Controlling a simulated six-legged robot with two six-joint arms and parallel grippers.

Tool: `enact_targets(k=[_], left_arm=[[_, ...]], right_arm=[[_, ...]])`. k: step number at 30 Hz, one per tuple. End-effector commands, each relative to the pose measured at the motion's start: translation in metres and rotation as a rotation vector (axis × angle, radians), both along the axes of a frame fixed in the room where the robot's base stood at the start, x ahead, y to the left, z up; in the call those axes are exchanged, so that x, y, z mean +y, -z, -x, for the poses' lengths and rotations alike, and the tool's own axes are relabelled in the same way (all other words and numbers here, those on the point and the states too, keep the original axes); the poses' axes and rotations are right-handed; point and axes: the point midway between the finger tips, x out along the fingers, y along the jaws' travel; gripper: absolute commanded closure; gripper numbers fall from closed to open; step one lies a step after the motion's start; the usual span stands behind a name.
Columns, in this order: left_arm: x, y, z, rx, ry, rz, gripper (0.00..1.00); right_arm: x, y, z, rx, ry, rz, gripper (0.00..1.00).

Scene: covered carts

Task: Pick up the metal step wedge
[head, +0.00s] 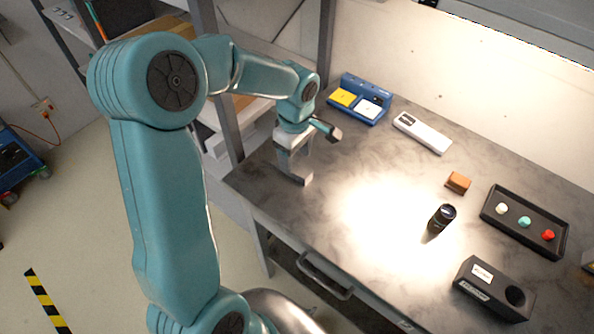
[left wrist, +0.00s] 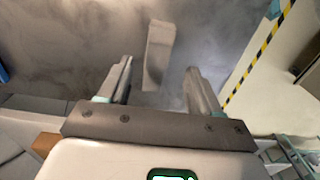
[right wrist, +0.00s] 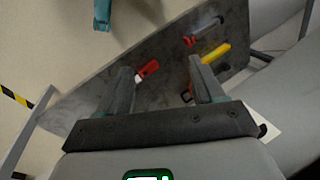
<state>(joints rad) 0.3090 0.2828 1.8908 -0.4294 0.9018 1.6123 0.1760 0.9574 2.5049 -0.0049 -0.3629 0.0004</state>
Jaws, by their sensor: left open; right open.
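The metal step wedge (head: 297,178) is a small grey piece on the dark bench top, near its left end in the head view. My left gripper (head: 288,158) is just above it, pointing down, and partly hides it. In the left wrist view the wedge (left wrist: 158,52) lies ahead of the fingertips, near the middle of the gap between the open left fingers (left wrist: 158,74). No contact with it shows. My right gripper (right wrist: 160,70) is open with nothing between its fingers, and it is out of the head view.
On the bench top (head: 350,240) are a blue holder (head: 345,112), a white device (head: 422,132), a brown block (head: 458,182), a black cylinder (head: 441,218), a black tray (head: 490,212) and a black box (head: 490,290). A shelf post (head: 228,110) stands beside my left arm. The right wrist view shows a red tool (right wrist: 147,70) and a yellow tool (right wrist: 216,53).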

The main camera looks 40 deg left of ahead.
Motion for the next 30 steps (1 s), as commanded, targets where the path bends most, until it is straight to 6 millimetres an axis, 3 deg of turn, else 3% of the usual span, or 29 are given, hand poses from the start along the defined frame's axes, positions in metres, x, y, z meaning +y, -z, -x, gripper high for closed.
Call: enact_targets(k=[9, 17, 21, 23, 30], left_arm=[[-0.001, 0.045, -0.003, 0.004, 0.001, 0.001, 0.36], [-0.001, 0.048, -0.004, 0.002, 0.001, 0.000, 0.36], [-0.001, 0.048, -0.004, 0.002, 0.001, 0.000, 0.82], [-0.001, 0.048, -0.004, 0.002, 0.001, 0.000, 1.00], [-0.001, 0.047, -0.004, 0.001, 0.001, 0.000, 1.00]], right_arm=[[0.000, -0.011, 0.000, 0.000, 0.000, 0.000, 0.33], [0.000, -0.010, 0.000, 0.000, 0.000, 0.000, 0.33], [0.000, -0.010, 0.000, 0.000, 0.000, 0.000, 0.33], [0.000, -0.010, 0.000, 0.000, 0.000, 0.000, 0.33], [0.000, -0.010, 0.000, 0.000, 0.000, 0.000, 0.33]])
